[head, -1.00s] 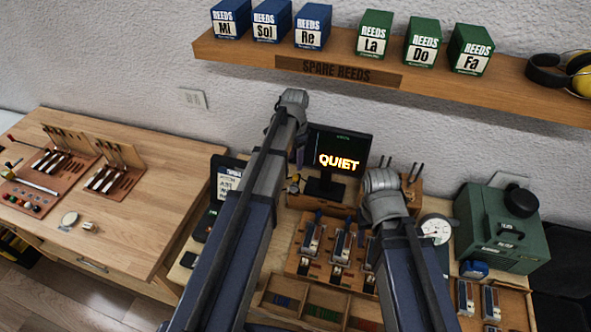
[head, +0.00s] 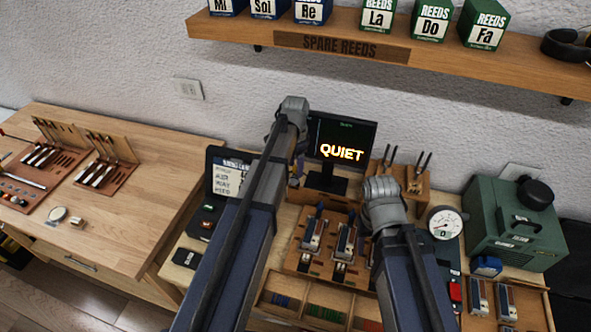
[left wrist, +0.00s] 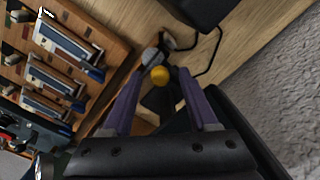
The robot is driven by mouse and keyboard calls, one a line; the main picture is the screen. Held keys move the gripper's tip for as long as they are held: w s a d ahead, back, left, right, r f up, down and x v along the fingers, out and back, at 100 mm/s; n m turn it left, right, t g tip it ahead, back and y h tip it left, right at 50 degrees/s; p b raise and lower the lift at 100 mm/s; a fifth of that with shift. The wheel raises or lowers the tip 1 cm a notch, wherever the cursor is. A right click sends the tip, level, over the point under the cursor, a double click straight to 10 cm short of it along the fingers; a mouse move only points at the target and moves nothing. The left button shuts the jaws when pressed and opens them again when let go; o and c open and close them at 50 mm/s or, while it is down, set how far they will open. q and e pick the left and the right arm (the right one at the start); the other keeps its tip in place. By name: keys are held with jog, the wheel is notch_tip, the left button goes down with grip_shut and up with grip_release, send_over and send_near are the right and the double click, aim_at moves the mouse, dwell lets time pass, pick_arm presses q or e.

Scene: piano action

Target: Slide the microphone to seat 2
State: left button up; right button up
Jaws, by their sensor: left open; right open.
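A small yellow ball (left wrist: 160,75) with grey parts and a dark cable, probably the microphone, sits near the board's edge in the left wrist view. My left gripper (left wrist: 161,82) is open, with its two purple fingers spread on either side of it and not closed on it. In the head view my left gripper (head: 298,150) hangs in front of the screen's left side, and its fingertips are hard to make out. My right gripper (head: 372,222) is mostly hidden behind its own wrist, right of the screen. No seat numbers can be read.
A wooden rack (head: 300,262) holds reed plates below the screen (head: 343,142), which reads QUIET. A divided tray (head: 262,300) lies in front. A round dial (head: 445,222) and green case (head: 515,225) stand right. The left table (head: 140,205) has bare room.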

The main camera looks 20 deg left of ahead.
pick_arm(q)
jog(key=shift+c, duration=0.3)
grip_shut()
dwell(1.1)
